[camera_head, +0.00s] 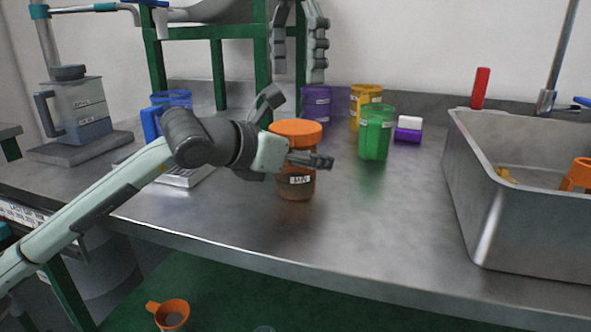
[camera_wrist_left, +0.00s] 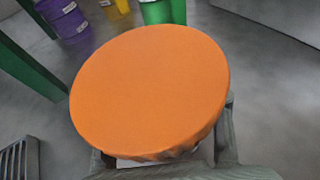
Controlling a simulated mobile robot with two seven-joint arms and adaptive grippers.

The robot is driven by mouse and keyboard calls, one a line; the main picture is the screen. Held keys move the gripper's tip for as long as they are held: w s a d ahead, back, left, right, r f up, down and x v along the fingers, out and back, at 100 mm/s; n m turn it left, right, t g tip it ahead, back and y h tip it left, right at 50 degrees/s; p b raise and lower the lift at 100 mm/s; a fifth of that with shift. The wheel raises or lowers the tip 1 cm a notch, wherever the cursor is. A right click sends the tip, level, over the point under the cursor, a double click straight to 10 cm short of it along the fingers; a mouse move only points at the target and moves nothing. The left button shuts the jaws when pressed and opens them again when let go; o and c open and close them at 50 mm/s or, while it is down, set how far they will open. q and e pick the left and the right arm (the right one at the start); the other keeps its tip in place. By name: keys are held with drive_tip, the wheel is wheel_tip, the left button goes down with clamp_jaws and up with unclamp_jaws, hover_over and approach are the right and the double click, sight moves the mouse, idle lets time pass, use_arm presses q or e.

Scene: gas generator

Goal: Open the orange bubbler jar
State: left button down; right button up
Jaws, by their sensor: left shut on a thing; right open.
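The orange bubbler jar (camera_head: 296,187) stands upright on the metal bench, with a brownish translucent body and a white label. Its orange lid (camera_head: 296,128) is on top; the lid (camera_wrist_left: 150,90) fills the middle of the left wrist view. My left gripper (camera_head: 312,159) comes from the left and is shut on the jar's body just below the lid. My right gripper (camera_head: 297,76) hangs fingers-down above and behind the jar, open and empty, apart from the lid.
A green jar (camera_head: 376,134), a purple jar (camera_head: 316,104) and a yellow jar (camera_head: 366,94) stand behind and right. A metal sink (camera_head: 476,190) is at the right. A green frame (camera_head: 220,70) stands behind. The bench front right of the jar is clear.

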sight(295, 126)
drive_tip(key=shift+a, duration=0.1)
idle(0.4)
drive_tip(key=shift+f, duration=4)
drive_tip(key=shift+c, duration=0.2)
drive_tip(key=c, duration=1.2)
drive_tip(key=shift+o, duration=0.2)
drive_tip(key=n, duration=1)
